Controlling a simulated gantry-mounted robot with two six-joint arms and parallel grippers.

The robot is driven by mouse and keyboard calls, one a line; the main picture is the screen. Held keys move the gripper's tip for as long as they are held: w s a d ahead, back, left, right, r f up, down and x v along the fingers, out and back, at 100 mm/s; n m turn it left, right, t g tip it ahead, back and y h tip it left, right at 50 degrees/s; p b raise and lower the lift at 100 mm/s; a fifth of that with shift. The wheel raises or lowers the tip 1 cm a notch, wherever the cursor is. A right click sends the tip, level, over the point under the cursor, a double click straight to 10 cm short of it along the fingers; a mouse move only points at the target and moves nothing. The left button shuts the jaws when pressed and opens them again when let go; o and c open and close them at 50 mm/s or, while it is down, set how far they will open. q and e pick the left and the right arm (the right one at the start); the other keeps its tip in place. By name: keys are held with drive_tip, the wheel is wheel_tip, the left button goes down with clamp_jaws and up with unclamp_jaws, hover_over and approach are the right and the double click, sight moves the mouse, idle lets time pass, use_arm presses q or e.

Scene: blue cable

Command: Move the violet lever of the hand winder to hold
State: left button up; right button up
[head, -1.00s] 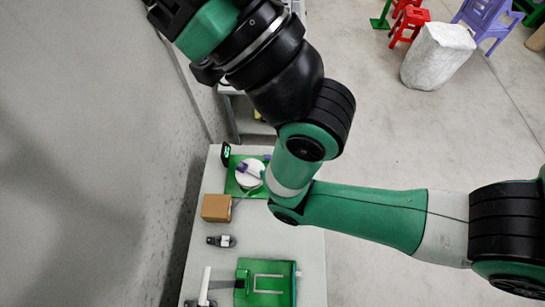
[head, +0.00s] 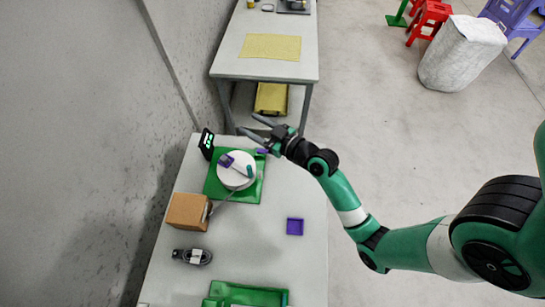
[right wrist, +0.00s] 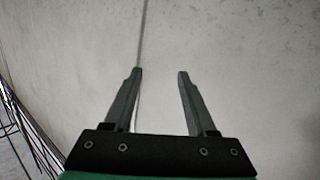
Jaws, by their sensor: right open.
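The hand winder stands at the back of the near table, with a green base (head: 217,188) and a round white drum (head: 237,175). A violet piece (head: 227,160) sits on top of the drum. Another small violet piece (head: 262,151) shows at the base's back right edge; I cannot tell which one is the lever. My right gripper (head: 255,127) is open and empty, apart from the winder, near the table's back edge in the head view. Its open fingers also show in the right wrist view (right wrist: 158,85), with only plain grey surface ahead. My left gripper is out of view.
A small dark display (head: 207,144) stands behind the winder. Another table (head: 290,60) stands beyond.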

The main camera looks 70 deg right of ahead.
drive_tip(key=s+d+f+m+g+h+b, duration=0.1)
drive_tip(key=s+d+f+b, duration=0.1)
drive_tip(key=s+f, duration=0.35)
drive_tip(key=s+d+f+m+g+b, duration=0.1)
drive_tip(key=s+f+g+b, duration=0.1)
drive_tip(key=f, duration=0.7)
drive_tip(key=s+d+f+m+g+h+b, duration=0.1)
drive_tip(key=s+d+f+b, duration=0.15)
drive_tip(key=f, duration=0.45)
drive_tip(key=b+x, duration=0.3)
drive_tip(key=x, duration=0.6)
drive_tip(key=shift+w+f, duration=0.1)
drive_tip(key=shift+w, duration=0.05)
drive_tip(key=shift+w+d+f, duration=0.1)
drive_tip(key=shift+w+d, duration=0.15)
drive_tip(key=shift+w, duration=0.25)
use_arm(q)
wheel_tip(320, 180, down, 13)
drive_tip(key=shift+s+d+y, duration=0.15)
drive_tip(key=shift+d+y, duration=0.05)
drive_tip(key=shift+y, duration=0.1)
use_arm(e)
drive_tip(key=shift+c, duration=0.4)
clamp_jaws()
